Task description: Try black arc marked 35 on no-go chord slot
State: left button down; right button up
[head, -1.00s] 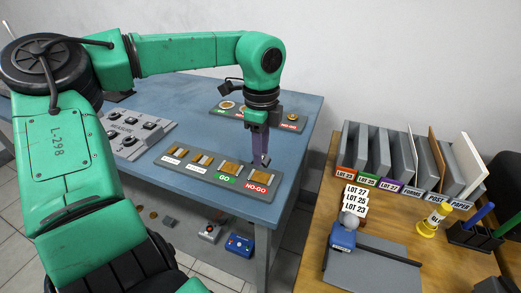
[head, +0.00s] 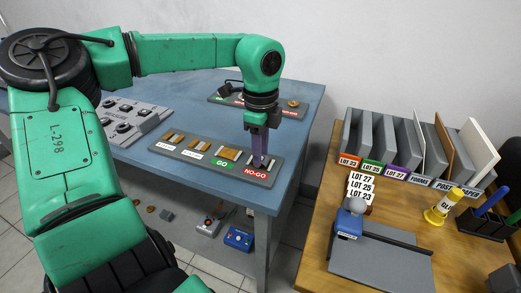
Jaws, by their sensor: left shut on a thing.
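My left gripper (head: 259,164) points straight down at the NO-GO end of the grey gauge block (head: 180,150) on the blue table. It is shut on a small dark piece, the black arc, which is mostly hidden by the fingers; its number cannot be read. The fingertips are at the no-go slot (head: 255,161), just behind the red NO-GO label (head: 255,171). I cannot tell whether the arc touches the slot or enters it. The GO slot (head: 228,153), with its green label, is just left of it. My right gripper is not in view.
A second gauge plate (head: 285,108) lies behind my gripper, and a grey measuring tray (head: 130,120) stands at left.

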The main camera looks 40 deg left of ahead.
pick_arm(q)
jog(key=shift+c, duration=2.2)
grip_release()
jog(key=shift+f, duration=0.1)
jog(key=c, duration=0.5)
jog(key=shift+c, duration=0.2)
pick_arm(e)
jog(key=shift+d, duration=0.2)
pick_arm(q)
jog(key=shift+r+p, duration=1.55)
jog(key=shift+r, duration=0.8)
jog(key=o, duration=0.6)
jog(key=shift+c, duration=0.2)
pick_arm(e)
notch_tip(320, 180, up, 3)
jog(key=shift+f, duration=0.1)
